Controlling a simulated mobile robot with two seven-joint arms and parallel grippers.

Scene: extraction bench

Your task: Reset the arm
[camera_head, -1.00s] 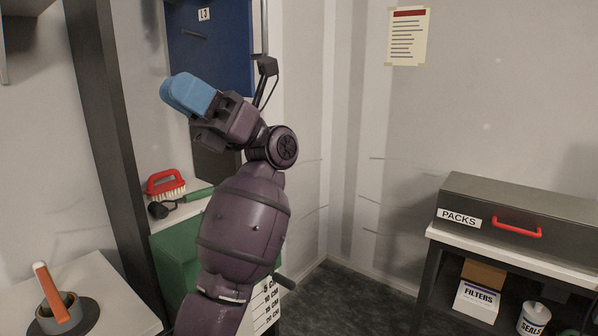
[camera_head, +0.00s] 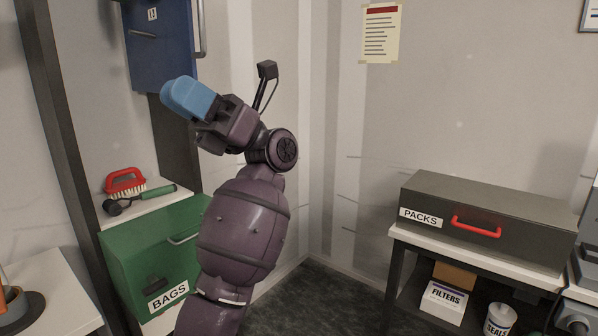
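My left arm rises from the bottom of the picture, left of the middle, with its forearm raised. Its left gripper (camera_head: 187,99) has blue fingers that point up and to the left, in front of the grey wall and below the blue cabinet. The two fingers overlap from this side, so the gap between them cannot be made out. Nothing is seen held in them. My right gripper is not in view.
A green BAGS drawer box (camera_head: 152,253) stands behind my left arm, under a shelf with a red brush (camera_head: 125,181) and a dark tool. A blue cabinet (camera_head: 158,45) hangs above. A PACKS box (camera_head: 490,212) sits on the right bench. Dark floor lies between.

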